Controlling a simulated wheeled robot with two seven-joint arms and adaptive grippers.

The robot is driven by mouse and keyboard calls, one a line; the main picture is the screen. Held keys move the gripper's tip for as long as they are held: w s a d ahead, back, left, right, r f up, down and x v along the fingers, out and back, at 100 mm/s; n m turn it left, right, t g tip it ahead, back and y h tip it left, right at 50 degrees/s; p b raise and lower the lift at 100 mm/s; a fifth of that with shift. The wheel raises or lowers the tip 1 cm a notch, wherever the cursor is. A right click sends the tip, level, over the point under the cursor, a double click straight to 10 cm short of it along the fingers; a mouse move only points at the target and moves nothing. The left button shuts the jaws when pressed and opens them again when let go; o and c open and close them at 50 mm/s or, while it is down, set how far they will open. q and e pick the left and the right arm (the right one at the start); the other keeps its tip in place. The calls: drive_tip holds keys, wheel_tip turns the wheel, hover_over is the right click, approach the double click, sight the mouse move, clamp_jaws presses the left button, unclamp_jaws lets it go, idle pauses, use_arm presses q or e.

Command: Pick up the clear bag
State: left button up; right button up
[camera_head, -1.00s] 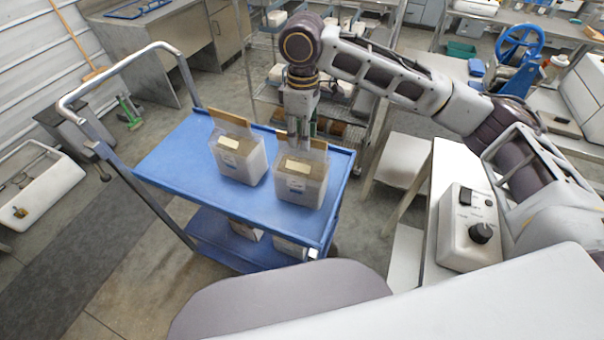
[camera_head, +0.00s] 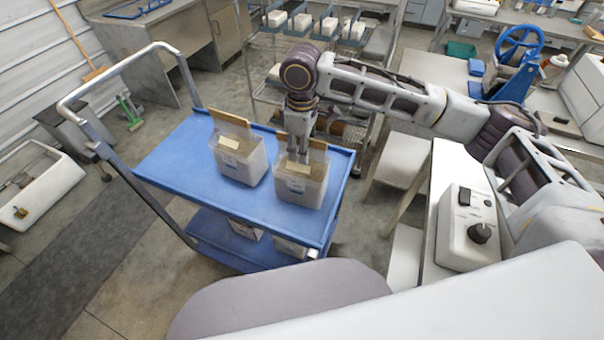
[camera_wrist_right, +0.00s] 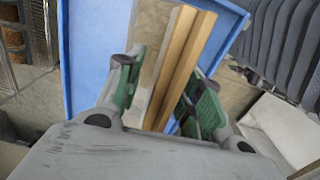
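Two clear bags with white contents, pale labels and wooden strips at their tops stand upright on the blue cart (camera_head: 180,158): the left bag (camera_head: 240,165) and the right bag (camera_head: 300,190). My right gripper (camera_head: 299,155) points down at the top of the right bag. In the right wrist view its green-padded fingers (camera_wrist_right: 166,85) are apart, one on each side of the wooden strips (camera_wrist_right: 178,65) at the bag's top. I cannot tell whether either pad touches the bag. My left gripper is not in view.
The left bag stands close beside the right one. More bags sit on the cart's lower shelf (camera_head: 215,232). A wire rack with white containers (camera_head: 300,22) stands behind the cart. A white control box (camera_head: 468,230) is on the bench at right.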

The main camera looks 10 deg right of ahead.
idle(0.4)
clamp_jaws()
drive_tip(key=shift+r, duration=0.1)
